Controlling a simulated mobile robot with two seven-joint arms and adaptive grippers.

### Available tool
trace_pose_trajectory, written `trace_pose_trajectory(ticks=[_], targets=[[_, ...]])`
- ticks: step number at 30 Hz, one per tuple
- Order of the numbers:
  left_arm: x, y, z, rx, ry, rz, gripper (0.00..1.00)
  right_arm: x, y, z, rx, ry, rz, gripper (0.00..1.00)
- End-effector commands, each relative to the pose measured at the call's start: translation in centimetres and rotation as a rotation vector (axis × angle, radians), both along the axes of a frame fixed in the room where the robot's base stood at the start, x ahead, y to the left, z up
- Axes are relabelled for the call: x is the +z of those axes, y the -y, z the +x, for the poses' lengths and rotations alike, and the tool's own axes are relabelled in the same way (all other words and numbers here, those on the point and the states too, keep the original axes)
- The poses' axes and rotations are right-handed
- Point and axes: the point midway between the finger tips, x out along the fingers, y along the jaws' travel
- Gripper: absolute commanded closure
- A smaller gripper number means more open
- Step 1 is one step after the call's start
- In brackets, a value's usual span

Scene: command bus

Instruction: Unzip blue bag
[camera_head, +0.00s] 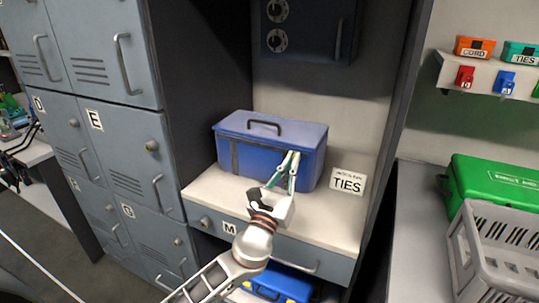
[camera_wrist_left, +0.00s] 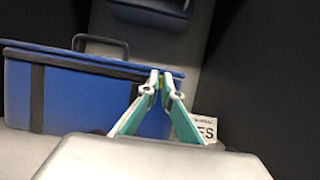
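The blue bag (camera_head: 258,160) sits upright on a light shelf in a niche. It has a dark handle on its lid, a dark strap on its front and a dark band under the lid. It fills the left of the left wrist view (camera_wrist_left: 85,95). My left gripper (camera_head: 293,155) is at the front right of the bag, its fingertips near the upper edge. In the left wrist view its fingertips (camera_wrist_left: 161,79) are together, with a small yellowish patch between them. I cannot tell whether that is a zipper pull. My right gripper is not in view.
A "TIES" sign (camera_head: 347,182) stands right of the bag. Grey lockers (camera_head: 130,150) are on the left, and a drawer front (camera_head: 290,255) is under the shelf. A blue case (camera_head: 275,287) lies below. A green case (camera_head: 495,183) and grey crate (camera_head: 490,255) are on the right.

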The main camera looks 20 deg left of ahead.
Motion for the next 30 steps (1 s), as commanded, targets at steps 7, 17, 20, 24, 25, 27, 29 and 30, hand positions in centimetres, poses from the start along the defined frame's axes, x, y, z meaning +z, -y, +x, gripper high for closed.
trace_pose_trajectory(ticks=[7, 17, 20, 24, 25, 27, 29, 30], targets=[[0.2, 1.9, -0.2, -0.001, 0.004, 0.0, 1.0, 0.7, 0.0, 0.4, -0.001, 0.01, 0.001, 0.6], [0.2, 2.2, -0.2, -0.004, 0.003, -0.001, 1.0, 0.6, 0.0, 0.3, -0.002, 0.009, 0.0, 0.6], [0.2, 2.2, -0.2, -0.004, 0.003, -0.001, 0.78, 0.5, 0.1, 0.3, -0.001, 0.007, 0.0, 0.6], [0.1, 2.1, -0.2, -0.003, 0.002, 0.0, 0.78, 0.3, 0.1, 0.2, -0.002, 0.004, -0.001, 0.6], [0.1, 2.0, -0.2, -0.002, 0.002, 0.0, 0.78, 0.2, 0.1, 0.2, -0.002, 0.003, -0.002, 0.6], [0.1, 2.0, -0.2, -0.002, 0.002, 0.0, 0.78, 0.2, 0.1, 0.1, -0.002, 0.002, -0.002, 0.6], [0.1, 2.0, -0.2, -0.001, 0.001, 0.0, 0.78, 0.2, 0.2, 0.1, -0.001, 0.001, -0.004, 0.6], [0.0, 2.0, -0.2, -0.001, 0.001, 0.0, 0.78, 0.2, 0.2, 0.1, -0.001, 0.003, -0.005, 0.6]])
